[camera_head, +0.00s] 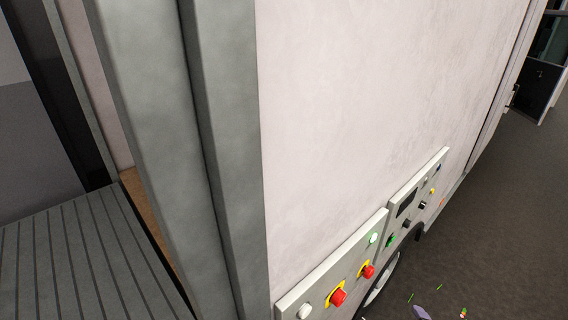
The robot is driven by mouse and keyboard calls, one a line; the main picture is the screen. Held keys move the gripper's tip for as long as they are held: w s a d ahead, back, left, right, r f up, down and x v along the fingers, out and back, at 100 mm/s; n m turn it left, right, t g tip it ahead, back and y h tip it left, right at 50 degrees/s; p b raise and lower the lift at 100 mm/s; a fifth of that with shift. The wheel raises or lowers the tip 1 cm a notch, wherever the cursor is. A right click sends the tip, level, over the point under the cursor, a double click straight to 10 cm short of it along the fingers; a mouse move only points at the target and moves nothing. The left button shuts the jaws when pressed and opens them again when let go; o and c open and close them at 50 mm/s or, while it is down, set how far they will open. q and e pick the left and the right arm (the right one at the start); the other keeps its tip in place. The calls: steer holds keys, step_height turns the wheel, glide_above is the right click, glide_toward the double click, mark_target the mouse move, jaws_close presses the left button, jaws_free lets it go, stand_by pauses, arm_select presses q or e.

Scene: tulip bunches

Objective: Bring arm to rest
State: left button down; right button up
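Neither of my grippers shows in the head view, and no part of my arms can be made out. Whether they hold anything is hidden. No whole tulip bunch is in view. Small green, purple and pinkish bits (421,312) lie on the dark floor at the bottom right, too small and cut off to tell what they are.
A large pale wall panel (380,110) with grey posts (225,130) fills the middle. Control boxes with red buttons (338,297) and lamps stick out low on it. A grey slatted surface (80,265) is at lower left. Dark floor (500,220) is open at right.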

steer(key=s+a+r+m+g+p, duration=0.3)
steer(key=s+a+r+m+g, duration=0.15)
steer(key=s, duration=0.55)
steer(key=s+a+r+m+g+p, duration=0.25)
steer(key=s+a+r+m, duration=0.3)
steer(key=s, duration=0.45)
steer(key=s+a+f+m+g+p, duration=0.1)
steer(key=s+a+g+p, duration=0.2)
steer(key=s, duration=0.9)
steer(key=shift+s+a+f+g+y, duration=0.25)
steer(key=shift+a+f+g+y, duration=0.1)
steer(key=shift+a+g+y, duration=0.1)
